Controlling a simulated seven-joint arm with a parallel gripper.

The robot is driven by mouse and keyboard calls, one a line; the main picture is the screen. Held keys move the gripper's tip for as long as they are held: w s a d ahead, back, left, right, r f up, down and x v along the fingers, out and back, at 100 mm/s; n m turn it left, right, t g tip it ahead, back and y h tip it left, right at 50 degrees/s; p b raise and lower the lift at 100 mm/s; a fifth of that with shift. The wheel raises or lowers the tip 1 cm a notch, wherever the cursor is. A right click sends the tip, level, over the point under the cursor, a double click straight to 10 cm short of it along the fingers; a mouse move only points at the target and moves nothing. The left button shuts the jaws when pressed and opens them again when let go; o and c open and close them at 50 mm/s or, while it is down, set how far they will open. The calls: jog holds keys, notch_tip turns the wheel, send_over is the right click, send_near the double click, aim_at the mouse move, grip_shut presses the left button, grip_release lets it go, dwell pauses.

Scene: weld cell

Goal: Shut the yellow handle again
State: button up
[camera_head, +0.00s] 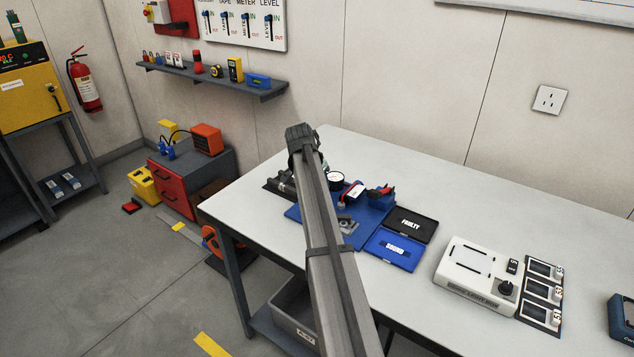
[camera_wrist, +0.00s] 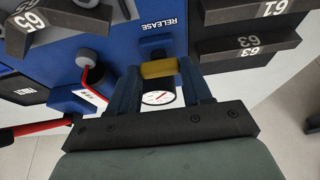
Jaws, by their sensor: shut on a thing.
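The yellow handle (camera_wrist: 160,69) is a short yellow bar in the wrist view, just below the printed word RELEASE on a blue panel. My gripper (camera_wrist: 162,76) has its two blue fingers on either side of the bar and is shut on it. A white-faced round gauge (camera_wrist: 157,97) shows between the fingers. In the head view my arm covers the handle and the fingertips. The gauge shows there beside the arm (camera_head: 336,176). I cannot tell the handle's angle.
Dark numbered blocks (camera_wrist: 240,47) and a red lead (camera_wrist: 86,78) lie close around the fingers. On the table (camera_head: 455,195), a blue mat (camera_head: 373,217), a black FAULTY tray (camera_head: 411,224), a blue tray (camera_head: 391,261) and a white device (camera_head: 470,272) sit right of my arm.

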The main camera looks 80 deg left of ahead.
jog(key=o, duration=0.8)
jog(key=v, duration=1.4)
jog(key=shift+f, duration=0.1)
